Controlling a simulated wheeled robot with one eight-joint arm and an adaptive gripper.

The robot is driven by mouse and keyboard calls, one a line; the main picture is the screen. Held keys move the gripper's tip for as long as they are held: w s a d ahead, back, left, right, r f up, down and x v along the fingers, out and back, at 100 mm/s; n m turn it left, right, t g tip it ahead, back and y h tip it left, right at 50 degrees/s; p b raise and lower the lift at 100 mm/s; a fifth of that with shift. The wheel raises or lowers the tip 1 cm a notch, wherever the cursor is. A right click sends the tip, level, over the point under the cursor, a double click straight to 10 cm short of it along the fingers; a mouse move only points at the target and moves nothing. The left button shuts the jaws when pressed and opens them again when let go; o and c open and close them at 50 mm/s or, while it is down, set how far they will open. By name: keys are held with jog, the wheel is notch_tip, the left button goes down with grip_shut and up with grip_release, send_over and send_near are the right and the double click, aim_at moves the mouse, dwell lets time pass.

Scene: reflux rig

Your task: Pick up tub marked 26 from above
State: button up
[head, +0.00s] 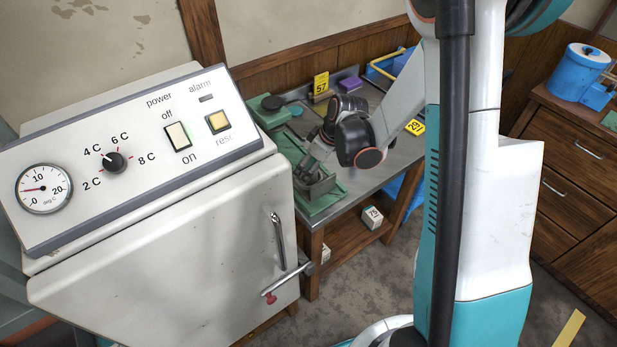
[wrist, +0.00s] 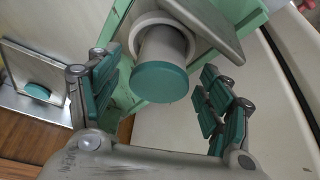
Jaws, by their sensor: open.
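A pale grey tub with a round teal lid (wrist: 160,82) stands in a ring-shaped opening of a green and grey holder in the wrist view; no number shows on it, so I cannot tell if it is the tub marked 26. My gripper (wrist: 158,88) is open, with its teal-padded fingers on either side of the lid and gaps between. In the head view my gripper (head: 309,172) is low over the green holder (head: 328,202) at the near end of the metal bench. There the tub is hidden or too small to make out.
A white cabinet (head: 190,235) with control panel and door handle stands close left of the bench. Yellow tags marked 57 (head: 321,84) and apparently 29 (head: 415,127) are at the bench. Another teal round thing (wrist: 37,91) shows at the wrist view's left. A white box (head: 372,217) sits below.

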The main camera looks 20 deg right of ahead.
jog(key=shift+x, duration=0.95)
jog(key=shift+r, duration=0.1)
jog(key=c, duration=1.2)
jog(key=shift+r, duration=0.1)
